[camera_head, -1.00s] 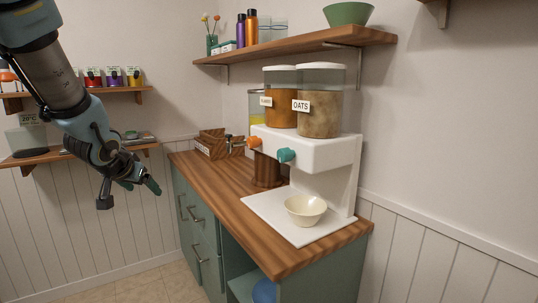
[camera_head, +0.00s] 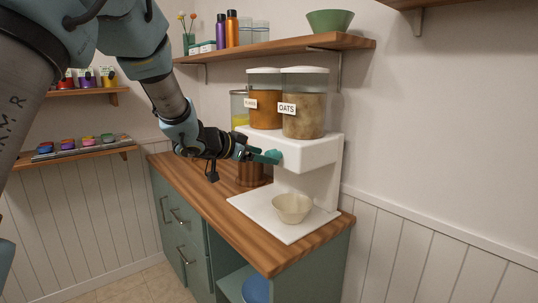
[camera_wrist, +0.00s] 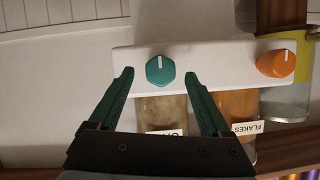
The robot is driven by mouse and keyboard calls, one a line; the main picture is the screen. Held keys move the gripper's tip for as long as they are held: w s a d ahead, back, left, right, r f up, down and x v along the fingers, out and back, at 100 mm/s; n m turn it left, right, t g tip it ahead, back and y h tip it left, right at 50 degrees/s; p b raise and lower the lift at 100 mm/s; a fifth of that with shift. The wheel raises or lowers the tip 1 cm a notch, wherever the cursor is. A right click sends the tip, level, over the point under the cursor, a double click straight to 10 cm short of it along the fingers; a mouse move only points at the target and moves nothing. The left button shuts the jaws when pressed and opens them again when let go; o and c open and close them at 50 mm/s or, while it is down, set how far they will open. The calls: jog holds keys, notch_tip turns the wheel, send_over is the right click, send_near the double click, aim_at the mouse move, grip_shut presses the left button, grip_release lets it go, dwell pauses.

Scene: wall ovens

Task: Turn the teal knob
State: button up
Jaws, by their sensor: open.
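The teal knob (camera_wrist: 160,71) is on the front of the white dispenser (camera_head: 310,152), below the oats canister. In the wrist view it lies between the tips of my open gripper (camera_wrist: 157,77), with a gap on each side, and its white mark runs straight along the picture's vertical. In the head view my gripper (camera_head: 266,156) reaches from the left to the knob (camera_head: 276,154), partly covering it. Nothing is held. I cannot tell how far the fingertips are from the dispenser face.
An orange knob (camera_wrist: 275,64) is beside the teal one. The oats canister (camera_head: 304,108) and flakes canister (camera_head: 265,107) stand on top. A cream bowl (camera_head: 292,208) sits on the white base below. A wooden shelf (camera_head: 290,44) hangs above the canisters.

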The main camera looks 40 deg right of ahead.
jog(key=shift+x, duration=1.6)
grip_shut()
